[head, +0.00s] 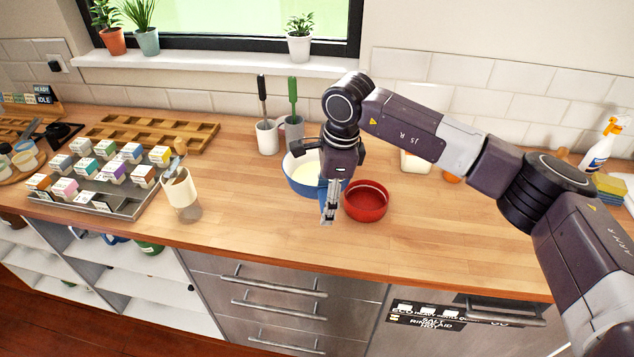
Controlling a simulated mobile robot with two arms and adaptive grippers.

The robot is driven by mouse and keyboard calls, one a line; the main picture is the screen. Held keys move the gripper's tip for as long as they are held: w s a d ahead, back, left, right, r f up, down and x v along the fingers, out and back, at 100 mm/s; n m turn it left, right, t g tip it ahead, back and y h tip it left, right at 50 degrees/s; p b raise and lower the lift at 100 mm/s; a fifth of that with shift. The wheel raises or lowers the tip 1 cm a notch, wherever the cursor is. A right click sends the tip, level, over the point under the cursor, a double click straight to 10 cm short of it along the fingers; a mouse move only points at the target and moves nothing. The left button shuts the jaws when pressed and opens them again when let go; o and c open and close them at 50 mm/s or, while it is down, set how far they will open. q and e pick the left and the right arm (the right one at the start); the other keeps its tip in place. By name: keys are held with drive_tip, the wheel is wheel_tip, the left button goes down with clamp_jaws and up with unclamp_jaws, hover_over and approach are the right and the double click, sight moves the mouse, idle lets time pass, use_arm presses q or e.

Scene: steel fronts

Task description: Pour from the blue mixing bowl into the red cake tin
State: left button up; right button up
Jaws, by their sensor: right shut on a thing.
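The blue mixing bowl (298,184) stands upright on the wooden counter and holds something pale and creamy. The red cake tin (366,202) sits just to its right and looks empty. My right gripper (328,207) reaches down over the bowl's right side and is shut on the bowl's near right rim. The gripper and wrist hide part of the bowl's right side. Whether the bowl touches the counter I cannot tell. My left gripper is out of view.
Two holders with a black and a green-handled utensil (293,95) stand behind the bowl. A rack of small boxes (80,205) and a cream-banded jar (181,194) stand to the left. A spray bottle (602,143) is at far right.

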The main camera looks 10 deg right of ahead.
drive_tip(key=w+m+y, duration=0.1)
drive_tip(key=w+a+m+t, duration=0.1)
drive_tip(key=m, duration=0.1)
drive_tip(key=shift+w+a+f+y+b, duration=0.2)
drive_tip(key=shift+y+b, duration=0.1)
drive_tip(key=shift+y, duration=0.1)
drive_tip(key=shift+r, duration=0.1)
drive_tip(key=shift+a, duration=0.1)
drive_tip(key=s+d+h, duration=0.2)
drive_tip(key=s+d, duration=0.1)
drive_tip(key=d, duration=0.8)
drive_tip(key=s+d+h, duration=0.2)
drive_tip(key=s+d, duration=0.1)
drive_tip(key=d, duration=0.9)
drive_tip(key=shift+s+f+g+h+b, duration=0.15)
drive_tip(key=shift+f+g+h+b, duration=0.2)
drive_tip(key=shift+g+b, duration=0.1)
idle(0.3)
